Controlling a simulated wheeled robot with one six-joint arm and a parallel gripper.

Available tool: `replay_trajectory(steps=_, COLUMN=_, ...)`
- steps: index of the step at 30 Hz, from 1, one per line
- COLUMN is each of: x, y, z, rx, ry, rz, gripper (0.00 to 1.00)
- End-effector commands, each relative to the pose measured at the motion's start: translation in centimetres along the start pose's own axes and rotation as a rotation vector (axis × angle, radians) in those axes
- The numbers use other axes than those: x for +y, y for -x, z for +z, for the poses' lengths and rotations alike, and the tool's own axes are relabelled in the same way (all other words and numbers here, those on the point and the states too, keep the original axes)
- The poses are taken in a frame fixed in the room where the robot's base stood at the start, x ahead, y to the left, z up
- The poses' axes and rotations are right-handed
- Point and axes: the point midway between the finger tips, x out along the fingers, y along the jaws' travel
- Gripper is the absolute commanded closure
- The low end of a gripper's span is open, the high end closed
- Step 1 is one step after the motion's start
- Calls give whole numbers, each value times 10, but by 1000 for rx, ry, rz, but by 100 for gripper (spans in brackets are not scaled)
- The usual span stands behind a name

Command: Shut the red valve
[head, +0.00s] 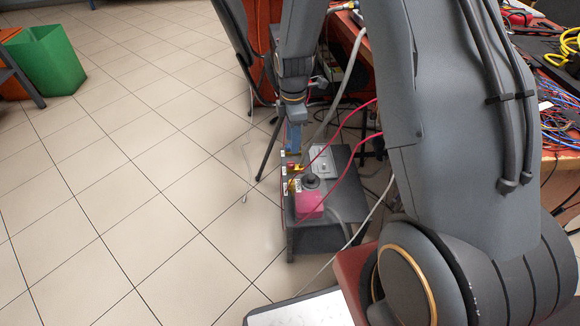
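A pink-red block (309,206) with a dark round knob (310,182) sits on the near end of a low dark unit (318,236). Small yellow and red parts (294,168) show just behind it, at the unit's left side. I cannot tell which of these is the red valve, or whether it is open or shut. My gripper (292,135) points down at the far left end of the unit, behind these parts in the picture. Its fingers are too small to make out, and no held thing is clear.
Thin red hoses (350,118) and a grey hose (334,97) run to the unit. A cluttered table (560,165) with cables stands at the right. A green bin (47,60) stands at the far left. The tiled floor (140,180) left of the unit is clear.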

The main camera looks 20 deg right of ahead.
Motion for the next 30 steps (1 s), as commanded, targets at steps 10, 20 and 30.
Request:
replay_trajectory(steps=10, x=15, y=-46, z=-1, rx=0, ry=103, rz=-2, gripper=61)
replay_trajectory(steps=20, x=14, y=-94, z=-1, rx=0, ry=101, rz=-2, gripper=61)
replay_trajectory(steps=30, x=15, y=-110, z=-1, rx=0, ry=101, rz=0, gripper=61)
